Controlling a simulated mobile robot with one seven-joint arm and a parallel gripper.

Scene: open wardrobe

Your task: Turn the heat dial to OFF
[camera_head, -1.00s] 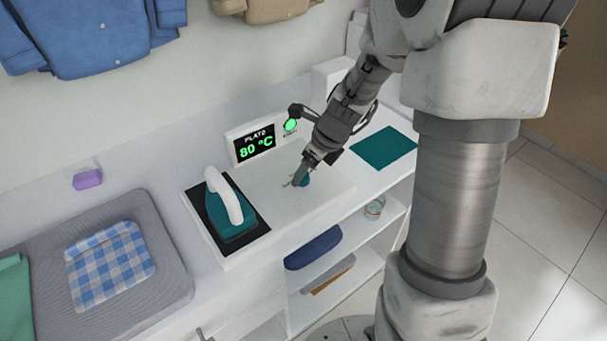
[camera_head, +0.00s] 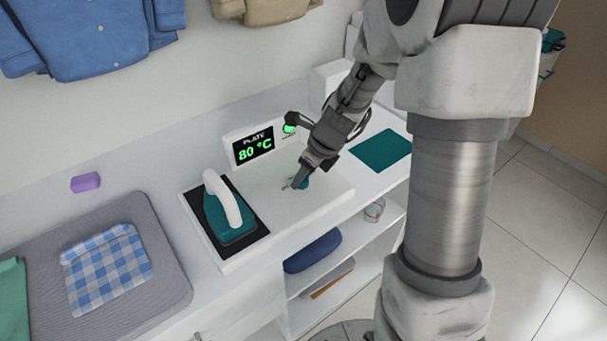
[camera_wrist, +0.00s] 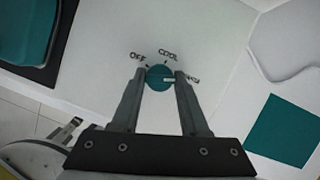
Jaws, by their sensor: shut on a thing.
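The heat dial (camera_wrist: 157,75) is a round teal knob on the white plate unit (camera_head: 325,192), with a white pointer mark. In the wrist view the mark points right, toward a label partly hidden by a finger. The OFF label (camera_wrist: 137,57) is at the dial's upper left and the COOL label (camera_wrist: 168,52) is above it. My gripper (camera_wrist: 159,80) is shut on the dial, one finger on each side. In the head view my gripper (camera_head: 297,182) covers part of the dial (camera_head: 305,182). The display (camera_head: 254,147) reads PLATE 80 °C, beside a lit green lamp (camera_head: 289,128).
A teal iron (camera_head: 228,212) with a white handle stands on the dark pad left of the dial. A teal cloth square (camera_head: 381,151) lies to the right. A checked folded cloth (camera_head: 106,268) lies on the grey board (camera_head: 170,285). Shelves are below.

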